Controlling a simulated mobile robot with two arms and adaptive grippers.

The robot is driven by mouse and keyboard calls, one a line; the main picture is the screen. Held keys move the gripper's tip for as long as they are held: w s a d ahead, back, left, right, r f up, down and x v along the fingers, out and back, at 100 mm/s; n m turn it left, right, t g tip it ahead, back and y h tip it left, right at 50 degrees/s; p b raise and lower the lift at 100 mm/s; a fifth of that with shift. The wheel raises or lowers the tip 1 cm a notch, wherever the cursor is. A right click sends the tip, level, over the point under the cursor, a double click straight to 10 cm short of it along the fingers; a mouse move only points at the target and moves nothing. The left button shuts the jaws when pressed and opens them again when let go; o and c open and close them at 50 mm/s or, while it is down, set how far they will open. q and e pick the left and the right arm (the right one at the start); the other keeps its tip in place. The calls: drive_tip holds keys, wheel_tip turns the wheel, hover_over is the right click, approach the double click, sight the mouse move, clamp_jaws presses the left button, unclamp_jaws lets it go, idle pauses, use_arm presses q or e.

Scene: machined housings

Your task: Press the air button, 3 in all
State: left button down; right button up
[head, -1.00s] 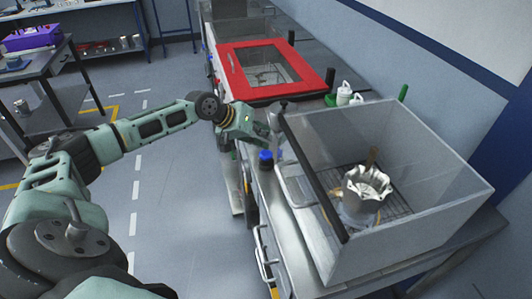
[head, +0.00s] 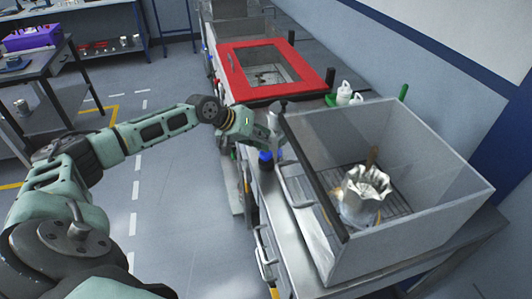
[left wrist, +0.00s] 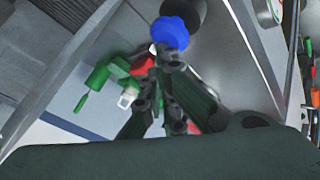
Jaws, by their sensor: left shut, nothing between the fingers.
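A blue dome-shaped button (head: 265,156) stands at the left front edge of the steel bench, beside the clear-walled washing box; I read no label on it. It also shows in the left wrist view (left wrist: 171,33), with a dark round part behind it. My left gripper (head: 277,142) is shut and empty, just above and beside the blue button in the head view. In the left wrist view its fingertips (left wrist: 163,58) are together right by the blue dome; I cannot tell whether they touch it. My right gripper is not in view.
The clear box (head: 440,205) with a dark front rail holds a fluted metal housing (head: 366,188) on a grate. A red-framed lid (head: 300,88) lies behind my left arm. White bottles (head: 344,92) stand near the wall. Open floor lies left of the bench.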

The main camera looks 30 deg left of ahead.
use_arm(q)
drive_tip(key=shift+f+b, duration=0.3)
drive_tip(key=shift+f, duration=0.35)
idle(0.4)
drive_tip(key=shift+r+p, duration=1.15)
drive_tip(key=shift+r, duration=0.1)
wheel_tip(320, 180, up, 5)
drive_tip(key=p, duration=0.4)
drive_tip(key=shift+p, duration=0.3)
idle(0.3)
